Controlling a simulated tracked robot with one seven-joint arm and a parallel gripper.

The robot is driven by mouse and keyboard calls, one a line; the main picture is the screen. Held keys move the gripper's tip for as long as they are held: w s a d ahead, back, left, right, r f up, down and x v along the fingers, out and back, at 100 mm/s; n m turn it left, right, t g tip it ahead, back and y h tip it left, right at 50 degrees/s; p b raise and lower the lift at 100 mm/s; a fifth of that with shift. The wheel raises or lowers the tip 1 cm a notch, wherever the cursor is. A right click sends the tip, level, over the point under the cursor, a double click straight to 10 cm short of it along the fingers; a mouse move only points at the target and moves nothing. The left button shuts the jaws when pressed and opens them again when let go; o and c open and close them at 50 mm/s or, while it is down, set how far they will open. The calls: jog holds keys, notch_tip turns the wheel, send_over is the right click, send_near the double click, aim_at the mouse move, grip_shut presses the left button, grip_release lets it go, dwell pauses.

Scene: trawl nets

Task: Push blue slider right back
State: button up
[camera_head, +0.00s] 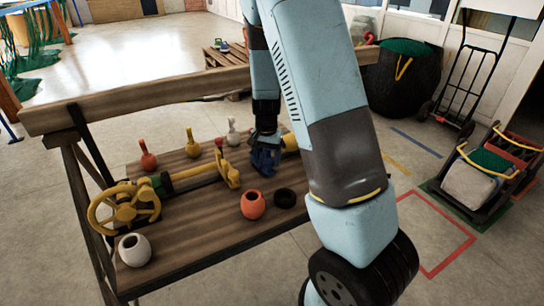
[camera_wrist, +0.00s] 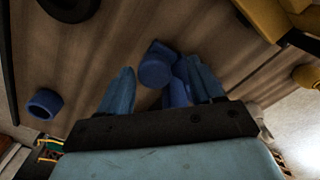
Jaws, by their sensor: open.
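A dark blue piece with a rounded knob (camera_wrist: 155,70), which looks like the blue slider, shows in the wrist view. It lies between the two lighter blue fingers of my gripper (camera_wrist: 160,64), which are spread apart. Whether either finger touches it I cannot tell. In the head view my gripper (camera_head: 265,157) points down at the wooden bench, right of a yellow bracket. There the fingers and the blue piece run together in a small dark blue patch, and my arm hides what lies to the right.
On the bench (camera_head: 185,235) stand a yellow handwheel (camera_head: 124,207) with a shaft, an orange pot (camera_head: 253,205), a black ring (camera_head: 285,198), a white pot (camera_head: 135,250) and small bottles behind. A beam (camera_head: 150,97) runs along the back. A blue ring (camera_wrist: 44,103) shows in the wrist view.

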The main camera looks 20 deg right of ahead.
notch_tip(320, 180, up, 14)
jog(key=shift+f, duration=0.2)
dwell(0.6)
jog(key=s+r+n+t, duration=0.2)
jog(key=s+r, duration=0.6)
jog(key=s, duration=0.5)
jog(key=s+r+n+t, duration=0.3)
jog(key=s+r+n, duration=0.2)
jog(key=s+r, duration=0.4)
jog(key=s, duration=0.4)
jog(key=shift+s+r+t, duration=0.2)
jog(key=shift+s+t, duration=0.1)
jog(key=shift+c, duration=0.3)
dwell(0.6)
